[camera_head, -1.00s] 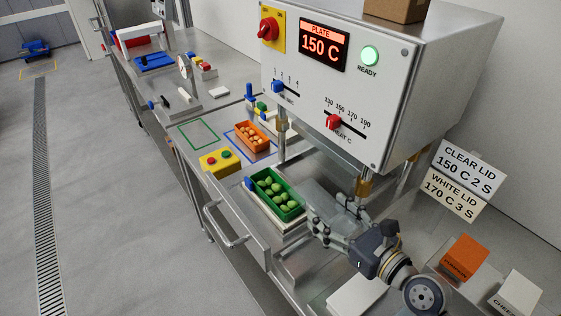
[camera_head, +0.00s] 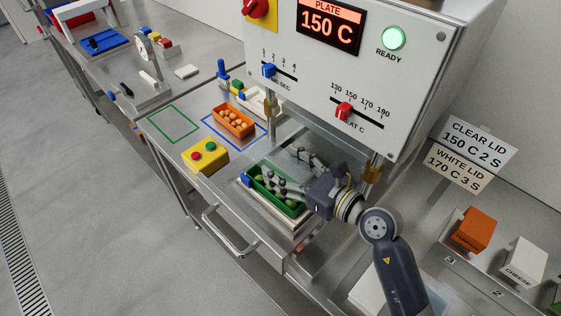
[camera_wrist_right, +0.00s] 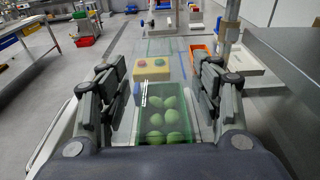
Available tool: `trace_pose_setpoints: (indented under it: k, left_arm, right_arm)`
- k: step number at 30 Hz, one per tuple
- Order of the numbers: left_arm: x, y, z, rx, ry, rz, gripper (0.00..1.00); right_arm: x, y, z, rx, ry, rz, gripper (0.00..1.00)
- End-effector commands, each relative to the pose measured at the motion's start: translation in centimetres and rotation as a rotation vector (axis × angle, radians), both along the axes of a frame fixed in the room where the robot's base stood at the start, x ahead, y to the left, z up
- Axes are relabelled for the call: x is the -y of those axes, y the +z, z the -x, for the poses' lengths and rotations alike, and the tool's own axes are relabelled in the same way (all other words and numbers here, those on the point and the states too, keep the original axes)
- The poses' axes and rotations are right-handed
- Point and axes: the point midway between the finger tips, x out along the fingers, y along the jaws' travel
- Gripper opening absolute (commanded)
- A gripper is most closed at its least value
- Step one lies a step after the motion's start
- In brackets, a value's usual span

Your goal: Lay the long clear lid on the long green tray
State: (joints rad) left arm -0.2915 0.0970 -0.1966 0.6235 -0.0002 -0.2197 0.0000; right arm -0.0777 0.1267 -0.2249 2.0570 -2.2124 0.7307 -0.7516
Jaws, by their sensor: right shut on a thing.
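My left gripper is not in view.
The press housing (camera_head: 330,80) hangs close above my right gripper, with posts beside it. A yellow two-button box (camera_head: 205,157) and an orange tray (camera_head: 233,122) with round pieces stand left of the green tray. The green-outlined area (camera_head: 172,124) is empty.

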Motion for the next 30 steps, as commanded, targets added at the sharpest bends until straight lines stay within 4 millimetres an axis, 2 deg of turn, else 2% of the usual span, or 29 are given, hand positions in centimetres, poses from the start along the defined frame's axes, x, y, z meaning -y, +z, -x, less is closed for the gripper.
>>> trace_pose_setpoints:
  k: [9,24,30]
  left_arm:
    - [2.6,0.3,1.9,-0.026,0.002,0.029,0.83]
    - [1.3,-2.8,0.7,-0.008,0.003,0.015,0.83]
    - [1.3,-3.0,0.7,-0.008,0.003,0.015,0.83]
  right_arm:
    - [0.0,0.2,0.0,0.001,0.001,0.002,0.45]
    - [0.0,-4.2,0.0,0.000,0.002,0.002,0.45]
    - [0.0,-4.5,0.0,0.001,0.001,0.001,0.45]
